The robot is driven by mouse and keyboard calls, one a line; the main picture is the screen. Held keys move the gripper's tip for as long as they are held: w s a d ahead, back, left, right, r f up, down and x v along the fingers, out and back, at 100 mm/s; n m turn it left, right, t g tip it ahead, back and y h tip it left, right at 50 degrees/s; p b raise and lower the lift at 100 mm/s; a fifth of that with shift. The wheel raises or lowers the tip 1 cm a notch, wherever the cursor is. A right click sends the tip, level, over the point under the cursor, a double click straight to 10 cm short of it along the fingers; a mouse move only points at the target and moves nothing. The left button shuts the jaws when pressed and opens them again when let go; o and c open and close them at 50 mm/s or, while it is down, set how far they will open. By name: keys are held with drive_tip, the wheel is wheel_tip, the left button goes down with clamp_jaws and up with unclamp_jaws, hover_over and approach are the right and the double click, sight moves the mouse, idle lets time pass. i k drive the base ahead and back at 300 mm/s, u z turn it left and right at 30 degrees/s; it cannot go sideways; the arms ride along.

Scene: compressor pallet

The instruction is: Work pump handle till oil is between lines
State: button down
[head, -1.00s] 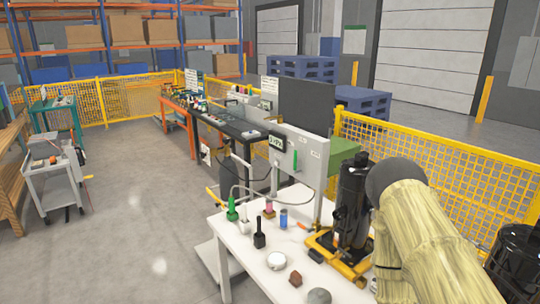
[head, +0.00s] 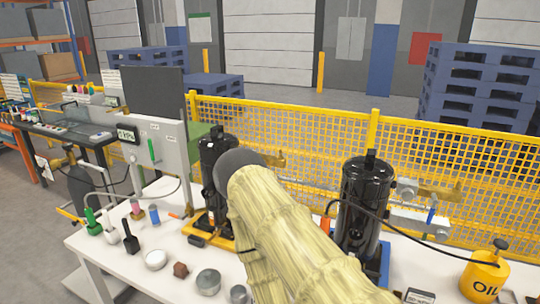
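A black cylindrical unit (head: 218,160) stands upright on a yellow base (head: 205,236) on the white table, partly behind my arm. A second black cylindrical unit (head: 365,200) stands to the right on a blue base (head: 385,262), with a black hose and grey fittings beside it. A yellow can marked OIL (head: 484,279) with a dark top stands at the table's right. I cannot make out which part is the pump handle, nor any oil level or lines. My arm reaches up between the two black units; no gripper fingers show.
The white table (head: 140,262) bears a white bowl (head: 155,259), a grey round container (head: 208,281), a brown lump (head: 181,270) and small bottles at the left. A grey panel (head: 160,150) with a display stands at the back left. Yellow mesh fence (head: 290,130) runs behind the table.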

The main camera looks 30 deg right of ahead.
sight(500, 244)
drive_tip(key=z, duration=2.55)
